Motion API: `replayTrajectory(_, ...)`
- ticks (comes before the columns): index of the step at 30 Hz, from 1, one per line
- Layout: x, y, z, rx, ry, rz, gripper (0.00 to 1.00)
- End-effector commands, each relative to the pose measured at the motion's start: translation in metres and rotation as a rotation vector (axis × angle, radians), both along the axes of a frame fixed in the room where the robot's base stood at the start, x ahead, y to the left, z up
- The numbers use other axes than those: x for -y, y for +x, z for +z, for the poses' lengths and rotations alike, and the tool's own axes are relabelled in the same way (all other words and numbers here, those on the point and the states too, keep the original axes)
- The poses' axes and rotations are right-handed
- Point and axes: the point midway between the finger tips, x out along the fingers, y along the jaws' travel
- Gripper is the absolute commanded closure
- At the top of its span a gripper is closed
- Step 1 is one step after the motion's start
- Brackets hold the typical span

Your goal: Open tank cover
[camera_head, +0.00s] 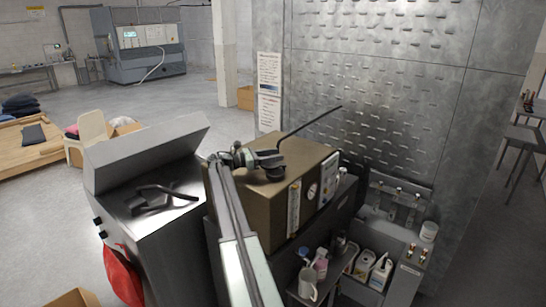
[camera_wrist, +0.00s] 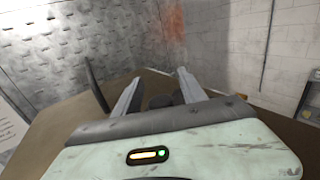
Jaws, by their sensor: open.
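A brown box-shaped tank (camera_head: 255,195) with a gauge on its front stands in the middle of the head view. A small round dark part (camera_head: 274,173) sits on its top; I cannot tell whether it is the cover's knob. My gripper (camera_head: 268,156) is just over the tank top, close to that part. In the wrist view my gripper (camera_wrist: 158,92) has its two fingers apart, with dark rounded shapes (camera_wrist: 165,99) between and beyond them on the brown top (camera_wrist: 230,110). Contact cannot be made out. The cover's edges are not clear.
A thin black rod (camera_head: 310,122) rises over the tank. A steel cabinet (camera_head: 165,235) with a raised back panel stands at left, a dark tool (camera_head: 160,197) on it. A textured metal wall (camera_head: 380,90) is behind. Bottles (camera_head: 380,272) fill lower shelves at right.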

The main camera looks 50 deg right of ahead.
Motion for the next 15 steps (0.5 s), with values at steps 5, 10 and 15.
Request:
replayTrajectory(5, 0.0, 0.0, 0.04, -0.001, -0.001, -0.001, 0.51)
replayTrajectory(10, -0.036, -0.036, 0.038, -0.001, -0.001, -0.001, 0.51)
replayTrajectory(15, -0.071, -0.069, 0.042, -0.001, -0.001, 0.002, 0.51)
